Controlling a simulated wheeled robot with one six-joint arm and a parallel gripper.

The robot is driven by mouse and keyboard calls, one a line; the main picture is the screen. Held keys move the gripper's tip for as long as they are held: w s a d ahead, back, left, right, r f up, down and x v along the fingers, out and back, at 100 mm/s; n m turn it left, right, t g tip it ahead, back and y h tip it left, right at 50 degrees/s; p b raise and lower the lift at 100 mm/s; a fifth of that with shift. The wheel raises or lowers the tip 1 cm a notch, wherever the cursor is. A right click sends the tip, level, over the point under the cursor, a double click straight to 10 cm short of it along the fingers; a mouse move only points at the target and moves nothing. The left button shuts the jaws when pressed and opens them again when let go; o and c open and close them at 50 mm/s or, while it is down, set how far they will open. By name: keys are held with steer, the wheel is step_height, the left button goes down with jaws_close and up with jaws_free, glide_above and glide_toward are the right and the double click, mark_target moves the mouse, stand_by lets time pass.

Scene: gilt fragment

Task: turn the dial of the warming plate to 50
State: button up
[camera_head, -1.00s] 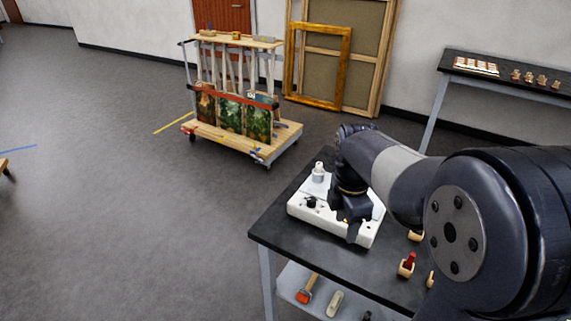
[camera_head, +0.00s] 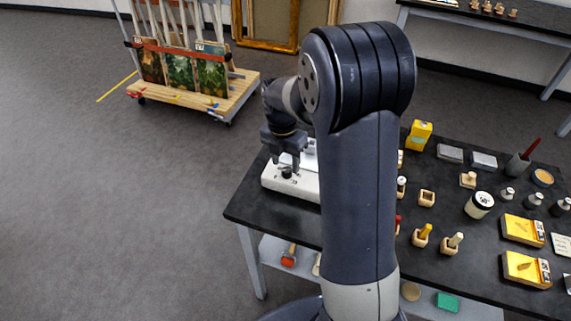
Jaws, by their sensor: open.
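The warming plate (camera_head: 304,187) is a white box on the left end of the black table, partly hidden behind my arm. Its small black dial (camera_head: 287,173) shows on its front-left part. The marks around the dial are too small to read. My gripper (camera_head: 286,166) points down over the dial, fingers apart, with nothing held. The fingertips are close to the dial; I cannot tell whether they touch it.
The black table (camera_head: 246,203) carries several small jars, wooden blocks and yellow boxes (camera_head: 522,230) on its right. A yellow carton (camera_head: 419,135) stands at the back. A wooden cart (camera_head: 240,91) with paintings stands behind on open grey floor.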

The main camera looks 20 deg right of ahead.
mark_target(287, 172)
steer(key=shift+f, duration=1.2)
steer(key=shift+c, duration=0.6)
steer(key=c, duration=0.9)
